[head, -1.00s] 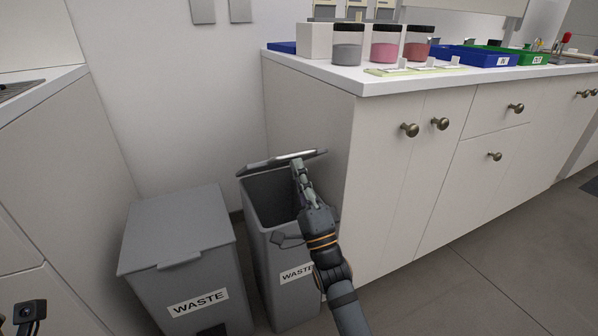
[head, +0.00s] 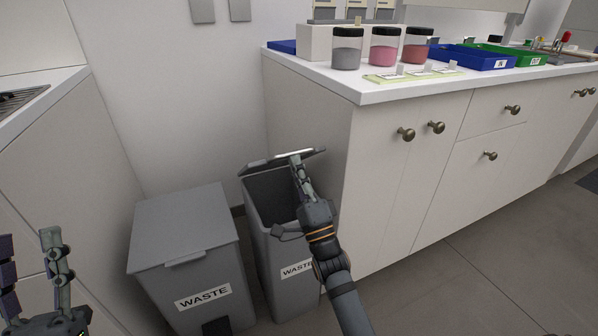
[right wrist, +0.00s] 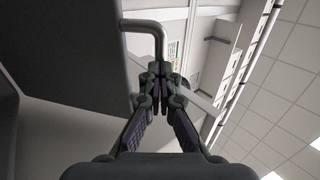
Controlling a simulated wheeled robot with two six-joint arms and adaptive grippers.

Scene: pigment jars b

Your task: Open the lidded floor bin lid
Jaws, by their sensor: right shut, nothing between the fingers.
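The right-hand grey floor bin (head: 283,262), labelled WASTE, stands against the cabinet side. Its lid (head: 283,160) is raised and tilted up, and the dark inside shows below it. My right gripper (head: 296,160) is shut and empty, with its fingertips at the lid's front edge, over the opening. In the right wrist view the closed fingertips (right wrist: 160,72) are beside a large dark panel, seemingly the lid (right wrist: 70,55), and near a bent bar (right wrist: 150,24). Whether they touch is unclear. My left gripper (head: 30,255) is at the lower left with its fingers apart, empty.
A second grey WASTE bin (head: 187,235) stands to the left with its lid down. The white cabinet (head: 400,190) borders the open bin on the right. Jars (head: 384,48) and trays (head: 475,58) stand on the counter above. Floor is free at the lower right.

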